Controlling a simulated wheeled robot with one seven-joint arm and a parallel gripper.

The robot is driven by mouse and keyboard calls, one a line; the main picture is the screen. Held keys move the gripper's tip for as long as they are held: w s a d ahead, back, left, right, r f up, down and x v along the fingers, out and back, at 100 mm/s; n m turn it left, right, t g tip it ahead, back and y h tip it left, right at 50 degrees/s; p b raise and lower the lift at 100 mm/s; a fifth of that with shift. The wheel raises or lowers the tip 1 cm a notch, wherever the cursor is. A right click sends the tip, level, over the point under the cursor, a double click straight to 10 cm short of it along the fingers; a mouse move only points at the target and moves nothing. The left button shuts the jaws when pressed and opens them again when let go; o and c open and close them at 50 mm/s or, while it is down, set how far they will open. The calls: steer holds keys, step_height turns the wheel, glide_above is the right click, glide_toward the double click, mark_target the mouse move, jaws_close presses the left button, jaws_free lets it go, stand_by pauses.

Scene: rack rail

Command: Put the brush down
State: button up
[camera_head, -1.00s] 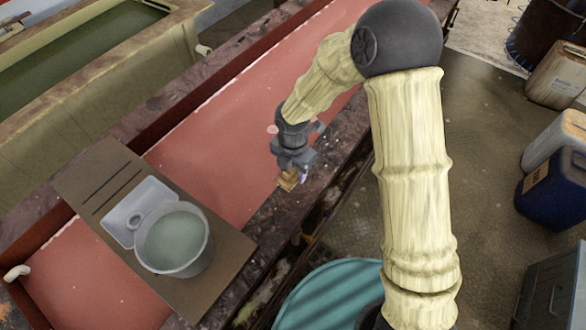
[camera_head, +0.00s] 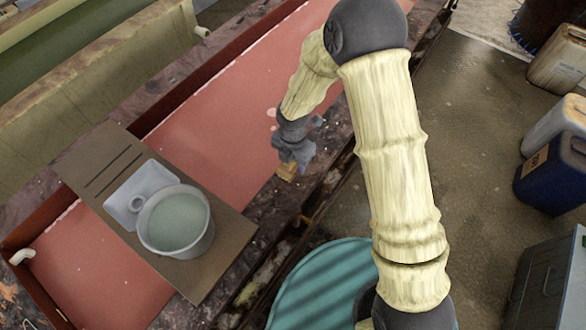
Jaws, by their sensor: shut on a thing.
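My gripper (camera_head: 290,166) is over the near rim of the red tank, to the right of the brown board. It is shut on a small tan block-like piece, which I take to be the brush (camera_head: 287,172). Only a little of the brush shows below the fingers; the rest is hidden by the gripper. I cannot tell whether the brush touches the rim or hangs just above it.
A brown slotted board (camera_head: 216,263) lies across the red tank (camera_head: 215,115). It bears a white tray (camera_head: 126,205) and a bucket (camera_head: 206,240) of greenish liquid. A teal round lid (camera_head: 318,290) is below the rim. Jugs stand at the right.

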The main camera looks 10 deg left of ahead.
mark_target(293, 171)
steer(key=shift+f, duration=0.5)
steer(key=shift+f+p, duration=0.65)
steer(key=shift+f, duration=1.45)
steer(key=shift+f, duration=0.1)
steer(key=o, duration=0.9)
step_height(293, 171, up, 12)
steer(key=b, duration=0.3)
